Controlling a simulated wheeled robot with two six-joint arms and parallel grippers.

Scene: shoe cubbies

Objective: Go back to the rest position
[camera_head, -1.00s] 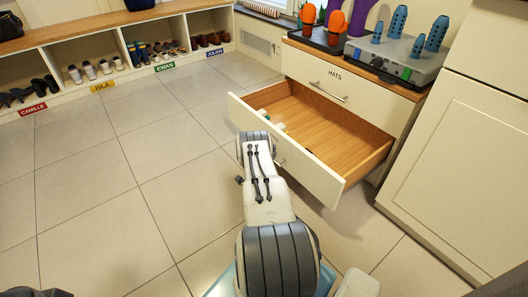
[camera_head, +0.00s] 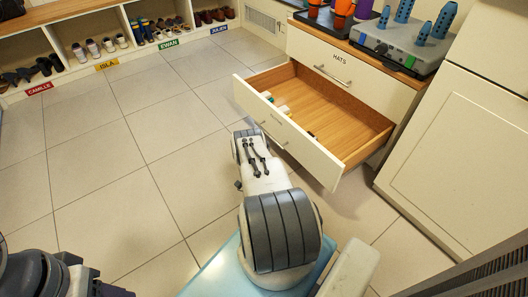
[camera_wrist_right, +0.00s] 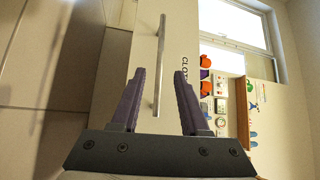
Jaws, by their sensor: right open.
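My right arm reaches forward in the middle of the head view toward the open drawer. Its gripper is hidden there behind the arm links. In the right wrist view the right gripper (camera_wrist_right: 157,88) is open, with two purple fingers apart and nothing gripped. A long metal handle (camera_wrist_right: 161,60) on a pale front shows between and beyond the fingers; I cannot tell how far off it is. Part of my left arm shows at the lower left of the head view; I do not make out its gripper.
The open drawer (camera_head: 294,142) juts out below the HATS drawer (camera_head: 342,68), with small items inside. A grey device with blue pegs (camera_head: 400,45) stands on top. Cubbies with shoes (camera_head: 100,45) line the back left. The tiled floor (camera_head: 110,150) at left is clear.

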